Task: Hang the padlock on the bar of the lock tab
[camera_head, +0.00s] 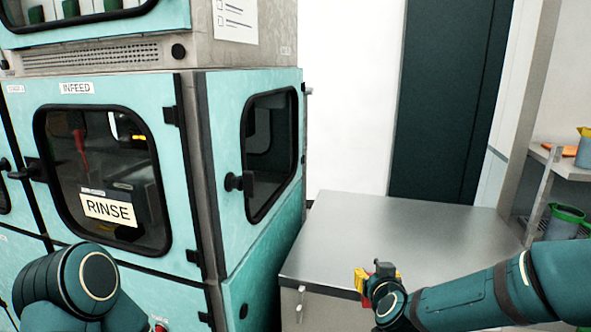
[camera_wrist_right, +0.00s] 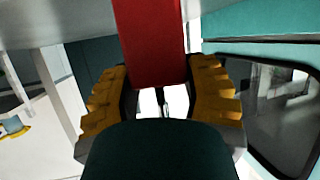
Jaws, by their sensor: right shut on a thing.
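The red padlock (camera_wrist_right: 150,40) is between the yellow fingers of my right gripper (camera_wrist_right: 163,95) in the right wrist view. Only its red body shows clearly; a thin metal loop seems visible below it, too small to tell. In the head view my right gripper (camera_head: 370,281) is above the front left edge of the grey metal top, shut on the padlock, which is mostly hidden. A small pale fitting (camera_head: 308,91) sticks out from the machine's right edge; I cannot tell if it is the lock tab. My left gripper is out of view.
The teal machine (camera_head: 225,255) stands at the left, with a side window (camera_head: 270,150) and a protruding black latch (camera_head: 238,182). The grey metal top (camera_head: 400,235) is bare. A shelf (camera_head: 560,165) with containers stands at the far right.

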